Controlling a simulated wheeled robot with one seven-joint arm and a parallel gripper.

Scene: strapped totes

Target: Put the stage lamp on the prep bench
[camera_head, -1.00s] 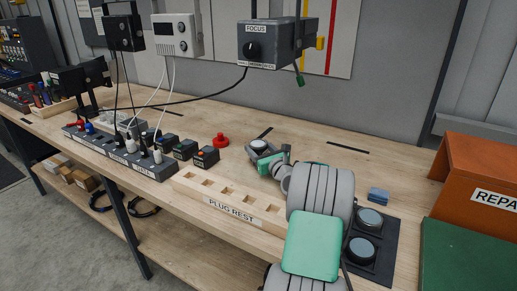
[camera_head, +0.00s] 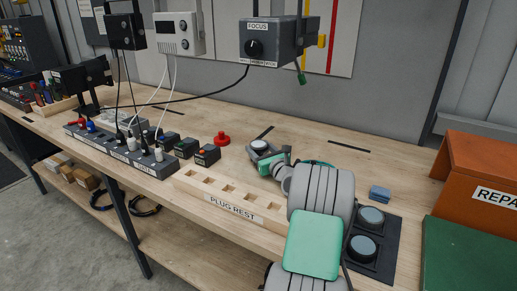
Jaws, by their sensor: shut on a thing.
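No thing in view is labelled as a stage lamp. A dark lamp-like unit on a stand (camera_head: 84,78) stands at the left of the wooden bench (camera_head: 345,150); I cannot tell if it is the stage lamp. A dark grey box marked FOCUS (camera_head: 278,42), with a knob and a green-tipped lever, is above the bench; a black cable runs from it to the socket strip. My grey and green arm reaches over the bench from the bottom.
A socket strip with plugs (camera_head: 125,150), a wooden PLUG REST (camera_head: 232,208), a red button (camera_head: 221,139) and small dark boxes (camera_head: 207,155) line the front. A blue block (camera_head: 380,194) and an orange REPAIR box (camera_head: 480,165) are at right. The back middle of the bench is clear.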

